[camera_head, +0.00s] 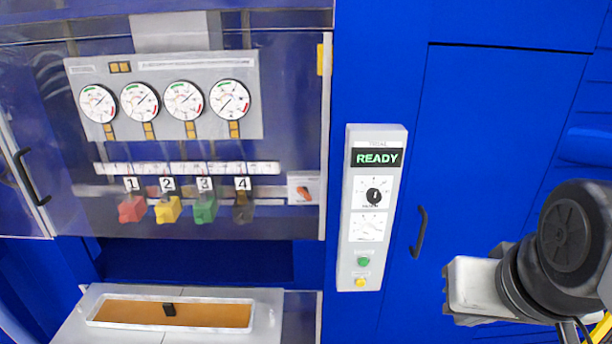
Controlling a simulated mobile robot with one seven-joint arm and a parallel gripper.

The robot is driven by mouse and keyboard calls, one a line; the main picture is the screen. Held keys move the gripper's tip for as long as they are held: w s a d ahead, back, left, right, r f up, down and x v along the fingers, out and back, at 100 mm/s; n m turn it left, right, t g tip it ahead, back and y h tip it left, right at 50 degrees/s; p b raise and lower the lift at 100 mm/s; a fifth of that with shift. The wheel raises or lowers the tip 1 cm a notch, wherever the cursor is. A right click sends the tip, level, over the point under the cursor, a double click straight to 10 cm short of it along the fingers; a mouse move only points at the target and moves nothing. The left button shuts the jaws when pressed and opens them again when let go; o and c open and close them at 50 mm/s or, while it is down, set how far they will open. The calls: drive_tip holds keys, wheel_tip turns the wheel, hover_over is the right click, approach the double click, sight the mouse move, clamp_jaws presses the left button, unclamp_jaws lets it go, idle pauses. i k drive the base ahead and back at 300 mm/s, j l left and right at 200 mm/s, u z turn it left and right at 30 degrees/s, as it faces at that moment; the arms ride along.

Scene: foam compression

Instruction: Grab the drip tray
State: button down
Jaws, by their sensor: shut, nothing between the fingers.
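What looks like the drip tray (264,312) is at the lower left of the head view. It is a shallow white tray with a brown inside and a small black block (169,310) in its middle. The bottom of the picture cuts off the surface around it. My gripper (449,288) is at the lower right, shut and empty, pointing left. It is well apart from the tray, with the control panel between them in the picture. The fingertips show only in part.
A blue machine fills the view. A clear door (290,100) covers several gauges and coloured valves (168,209) above the tray. A grey control panel (360,272) reads READY. A black handle (419,230) sits on the blue door (500,150). A dark opening (200,262) lies behind the tray.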

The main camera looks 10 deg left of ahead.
sight(131, 312)
drive_tip(key=u, duration=1.45)
